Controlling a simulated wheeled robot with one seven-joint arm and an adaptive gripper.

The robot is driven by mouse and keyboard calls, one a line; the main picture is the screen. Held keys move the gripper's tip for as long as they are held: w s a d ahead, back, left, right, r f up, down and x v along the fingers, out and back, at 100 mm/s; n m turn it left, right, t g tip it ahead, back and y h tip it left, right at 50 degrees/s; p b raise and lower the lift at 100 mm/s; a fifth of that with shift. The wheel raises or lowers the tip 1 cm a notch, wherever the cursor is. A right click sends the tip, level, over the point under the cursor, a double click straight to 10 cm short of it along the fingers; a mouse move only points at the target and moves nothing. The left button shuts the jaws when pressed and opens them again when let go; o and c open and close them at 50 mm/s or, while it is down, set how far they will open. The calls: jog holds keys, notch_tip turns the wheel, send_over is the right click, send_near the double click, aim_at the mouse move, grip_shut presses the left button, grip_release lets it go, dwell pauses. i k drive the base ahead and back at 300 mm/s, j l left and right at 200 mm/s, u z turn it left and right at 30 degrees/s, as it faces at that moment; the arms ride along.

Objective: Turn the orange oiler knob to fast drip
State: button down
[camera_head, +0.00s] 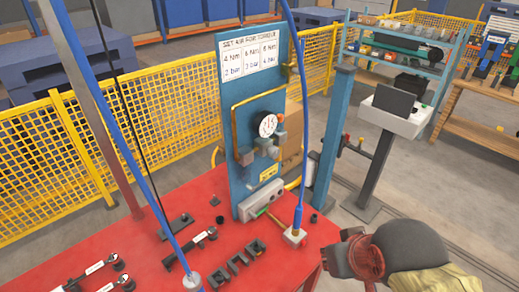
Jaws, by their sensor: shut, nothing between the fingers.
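A blue upright panel (238,105) stands on the red table and carries a round white gauge (265,124) with red marks. Small fittings sit around the gauge. A small orange-brown piece (280,118) at the gauge's upper right may be the oiler knob, but it is too small to be sure, and its setting cannot be read. My gripper (336,262) is at the lower right, beside the table's right edge, well apart from the panel. It is dark, shut and empty, partly hidden by my own wrist.
A white sign (264,57) with torque and bar figures tops the panel. A grey valve block (262,199) sits at its foot. Blue hoses (306,130) hang in front. Black tools and a holder (238,262) lie on the red table (160,272). A blue post (331,140) stands right of the panel.

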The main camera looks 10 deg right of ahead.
aim_at(280, 117)
jog(key=i+l, duration=0.75)
jog(key=l, duration=0.2)
jog(key=i+u, duration=0.05)
